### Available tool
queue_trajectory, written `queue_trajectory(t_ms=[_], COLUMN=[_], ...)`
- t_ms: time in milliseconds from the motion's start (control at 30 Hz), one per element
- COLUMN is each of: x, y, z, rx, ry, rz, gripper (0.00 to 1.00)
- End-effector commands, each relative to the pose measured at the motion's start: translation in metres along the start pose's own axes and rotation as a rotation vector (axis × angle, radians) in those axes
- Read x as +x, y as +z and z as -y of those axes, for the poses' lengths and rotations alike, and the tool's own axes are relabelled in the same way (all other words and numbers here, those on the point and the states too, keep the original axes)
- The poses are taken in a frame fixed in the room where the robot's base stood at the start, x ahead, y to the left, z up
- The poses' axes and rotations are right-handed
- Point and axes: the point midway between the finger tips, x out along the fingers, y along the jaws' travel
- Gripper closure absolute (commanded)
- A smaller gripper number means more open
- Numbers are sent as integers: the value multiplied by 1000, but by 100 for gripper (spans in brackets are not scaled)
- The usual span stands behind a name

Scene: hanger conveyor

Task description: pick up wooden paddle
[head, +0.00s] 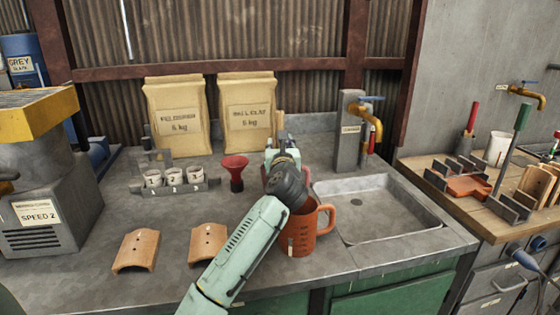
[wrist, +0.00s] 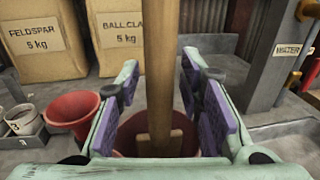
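The jug (head: 302,238) stands on the grey counter, partly behind my arm. The paddle's top is out of the wrist view.
A red funnel (head: 235,170) and a rack of small cups (head: 172,180) stand left of my gripper. Two sacks (head: 180,118) are behind. A tap post (head: 350,135) and sink (head: 375,212) lie to the right. Two curved tiles (head: 137,250) lie at front left.

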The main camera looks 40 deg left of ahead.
Motion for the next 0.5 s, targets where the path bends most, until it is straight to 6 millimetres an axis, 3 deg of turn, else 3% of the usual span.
queue_trajectory(t_ms=[500], x=[0], y=[0], z=[0], rx=[0], ry=[0], rz=[0], gripper=[100])
